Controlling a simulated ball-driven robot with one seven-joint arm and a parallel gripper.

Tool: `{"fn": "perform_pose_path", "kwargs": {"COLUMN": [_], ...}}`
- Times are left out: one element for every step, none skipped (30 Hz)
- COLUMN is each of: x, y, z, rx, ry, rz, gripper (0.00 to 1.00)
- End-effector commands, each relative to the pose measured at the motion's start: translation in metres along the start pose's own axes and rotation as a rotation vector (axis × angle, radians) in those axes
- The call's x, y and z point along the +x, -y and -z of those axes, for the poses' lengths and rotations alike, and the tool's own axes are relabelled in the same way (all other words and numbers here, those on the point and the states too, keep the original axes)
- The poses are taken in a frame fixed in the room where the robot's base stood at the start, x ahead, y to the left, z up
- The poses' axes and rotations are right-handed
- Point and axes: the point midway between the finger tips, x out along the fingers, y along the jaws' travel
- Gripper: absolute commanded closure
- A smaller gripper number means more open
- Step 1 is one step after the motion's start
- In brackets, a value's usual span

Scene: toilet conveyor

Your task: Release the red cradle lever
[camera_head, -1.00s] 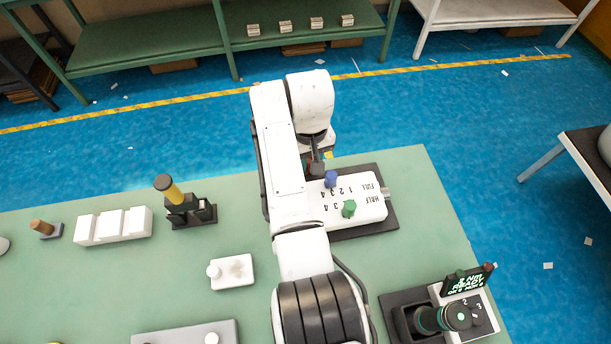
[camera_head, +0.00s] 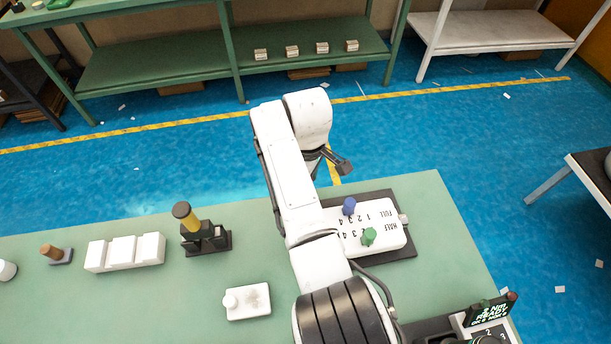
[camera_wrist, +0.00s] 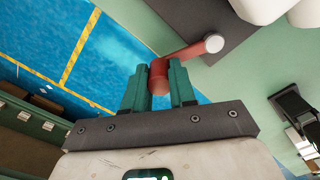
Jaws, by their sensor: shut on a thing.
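The red lever (camera_wrist: 188,54) shows in the wrist view as a short rod with a pale round cap at its upper right end. Its rounded lower left end sits between the green fingers of my gripper (camera_wrist: 159,76), which is shut on it. The cap end lies over the edge of a dark plate (camera_wrist: 200,24). In the head view my white arm hides the lever and the fingers. A dark part at the end of my arm shows beyond the far edge of the green table (camera_head: 130,290).
A white panel (camera_head: 388,240) with blue (camera_head: 349,205) and green (camera_head: 368,236) knobs stands right of my arm. Blue floor lies beyond the table.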

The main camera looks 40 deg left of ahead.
Motion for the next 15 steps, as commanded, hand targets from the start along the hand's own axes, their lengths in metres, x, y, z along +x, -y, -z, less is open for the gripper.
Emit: {"fn": "perform_pose_path", "kwargs": {"x": [-0.0016, -0.0016, -0.0016, -0.0016, -0.0016, -0.0017, -0.0017, -0.0017, -0.0018, -0.0018, -0.0018, -0.0019, -0.0019, -0.0019, -0.0019], "y": [-0.0015, -0.0014, -0.0013, -0.0013, -0.0012, -0.0012, -0.0011, -0.0011, -0.0011, -0.0011, -0.0010, -0.0010, -0.0010, -0.0009, -0.0009], "z": [0.0006, 0.0008, 0.0011, 0.0013, 0.0014, 0.0016, 0.0017, 0.0018, 0.0019, 0.0020, 0.0020, 0.0021, 0.0022, 0.0022, 0.0023], "rx": [-0.013, -0.020, -0.028, -0.033, -0.038, -0.043, -0.046, -0.048, -0.050, -0.051, -0.052, -0.052, -0.052, -0.052, -0.052], "ry": [-0.002, -0.002, -0.002, -0.002, -0.002, -0.002, -0.002, -0.002, -0.002, -0.002, -0.002, -0.002, -0.002, -0.002, -0.002], "rz": [-0.004, -0.004, -0.004, -0.004, -0.004, -0.005, -0.005, -0.005, -0.005, -0.005, -0.005, -0.005, -0.005, -0.005, -0.005], "gripper": [1.00, 1.00, 1.00, 1.00, 1.00, 1.00, 1.00, 1.00, 1.00, 1.00, 1.00, 1.00, 1.00, 1.00, 1.00]}}
